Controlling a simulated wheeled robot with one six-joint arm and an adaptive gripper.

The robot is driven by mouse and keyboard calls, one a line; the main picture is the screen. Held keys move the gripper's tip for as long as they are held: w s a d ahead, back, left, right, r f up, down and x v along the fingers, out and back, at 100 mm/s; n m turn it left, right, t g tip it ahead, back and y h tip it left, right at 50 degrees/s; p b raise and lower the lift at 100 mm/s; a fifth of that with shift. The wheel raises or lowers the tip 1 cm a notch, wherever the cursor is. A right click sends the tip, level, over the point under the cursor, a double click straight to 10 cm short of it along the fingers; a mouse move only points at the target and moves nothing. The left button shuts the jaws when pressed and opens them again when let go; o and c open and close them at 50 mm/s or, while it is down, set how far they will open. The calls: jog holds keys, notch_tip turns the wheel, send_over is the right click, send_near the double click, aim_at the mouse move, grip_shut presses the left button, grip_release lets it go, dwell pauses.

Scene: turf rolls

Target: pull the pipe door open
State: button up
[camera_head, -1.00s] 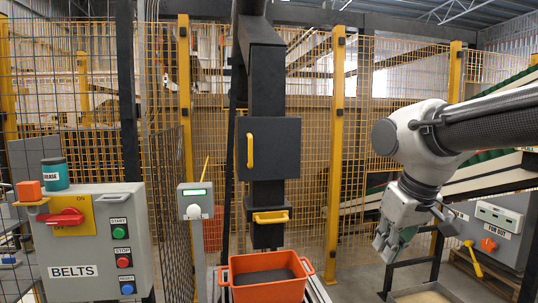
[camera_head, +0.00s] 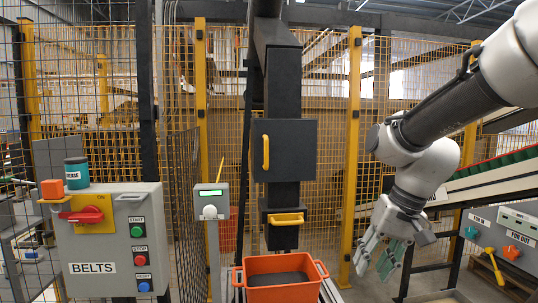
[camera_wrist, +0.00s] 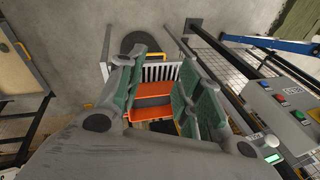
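The pipe door (camera_head: 284,150) is a dark square panel on the front of the black vertical pipe (camera_head: 282,90). It looks shut. Its yellow upright handle (camera_head: 266,152) is at the door's left side. My gripper (camera_head: 374,262) hangs below and to the right of the door, well apart from the handle, pointing down. In the wrist view its green-padded fingers (camera_wrist: 160,95) are spread apart, with nothing held between them. The door cannot be made out in the wrist view.
An orange crate (camera_head: 280,290) with dark contents stands under the pipe, below a yellow lower handle (camera_head: 286,218). A BELTS control box (camera_head: 108,240) and a small post-mounted display (camera_head: 211,200) are at left. A conveyor (camera_head: 490,175) and another control box (camera_head: 512,232) are at right.

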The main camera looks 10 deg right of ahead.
jog(key=w+a+m+t+y, duration=0.1)
jog(key=w+a+m+y, duration=0.35)
jog(key=w+a, duration=0.2)
jog(key=m+t+y, duration=0.2)
jog(key=m+t, duration=1)
jog(key=m, duration=1)
send_near(266, 167)
jog(key=w+a+r, duration=0.2)
jog(key=w+r, duration=0.1)
jog(key=r, duration=0.1)
jog(key=shift+h, duration=0.25)
jog(key=x, duration=0.7)
jog(key=shift+w+d+r, duration=0.15)
jog(key=shift+d+r, duration=0.1)
jog(key=shift+d, duration=0.05)
grip_shut()
